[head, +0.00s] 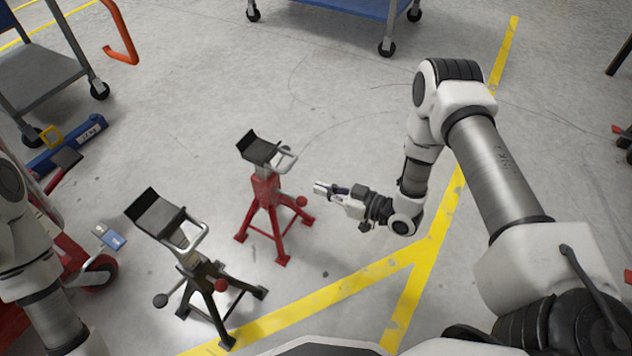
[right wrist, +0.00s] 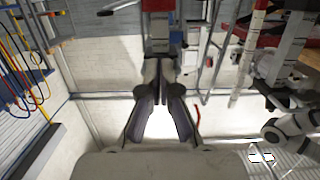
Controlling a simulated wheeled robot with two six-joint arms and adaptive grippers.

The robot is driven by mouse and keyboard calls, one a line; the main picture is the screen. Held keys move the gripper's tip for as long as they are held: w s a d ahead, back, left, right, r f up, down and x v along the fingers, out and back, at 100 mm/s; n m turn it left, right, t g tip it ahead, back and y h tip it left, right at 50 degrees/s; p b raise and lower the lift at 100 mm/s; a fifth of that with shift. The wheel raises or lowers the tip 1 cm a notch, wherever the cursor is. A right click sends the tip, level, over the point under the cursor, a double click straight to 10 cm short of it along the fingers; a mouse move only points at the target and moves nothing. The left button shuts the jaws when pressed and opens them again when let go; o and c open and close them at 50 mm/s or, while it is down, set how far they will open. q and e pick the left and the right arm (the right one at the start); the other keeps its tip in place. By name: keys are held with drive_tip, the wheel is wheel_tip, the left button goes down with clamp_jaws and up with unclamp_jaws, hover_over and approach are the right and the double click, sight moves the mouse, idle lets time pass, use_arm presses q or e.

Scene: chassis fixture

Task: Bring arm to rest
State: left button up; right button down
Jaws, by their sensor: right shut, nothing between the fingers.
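My right arm reaches in from the right side of the head view, bent at the elbow. Its gripper (head: 324,189) points left over the floor, to the right of a red jack stand (head: 266,195); in the picture a gap shows between them. In the right wrist view the fingers of the right gripper (right wrist: 160,72) are together, with nothing held. Part of my left arm shows at the left edge of the head view; its gripper is not visible.
A black jack stand (head: 207,287) stands in front and left of the red one. A grey cart (head: 45,78) and a blue floor tool (head: 75,142) are at the left. A blue-topped wheeled table (head: 365,8) is at the back. Open floor lies between, with yellow lines (head: 345,287).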

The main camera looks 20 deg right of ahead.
idle(0.3)
drive_tip(key=s+a+f+m+g+h, duration=0.3)
drive_tip(key=s+a+f+g+h, duration=0.15)
drive_tip(key=s, duration=0.45)
drive_tip(key=s+d+f+m+g+h+p, duration=0.1)
drive_tip(key=s+d+m+g+h, duration=0.25)
drive_tip(key=s, duration=0.65)
drive_tip(key=s+d+m+g+h+p, duration=0.25)
drive_tip(key=s+g, duration=0.25)
drive_tip(key=s, duration=0.5)
wheel_tip(320, 180, up, 36)
drive_tip(key=n+p, duration=0.1)
drive_tip(key=p, duration=3.4)
drive_tip(key=shift+w+d+f, duration=0.15)
drive_tip(key=shift+w+d, duration=0.05)
drive_tip(key=shift+w, duration=0.25)
drive_tip(key=shift+y, duration=0.25)
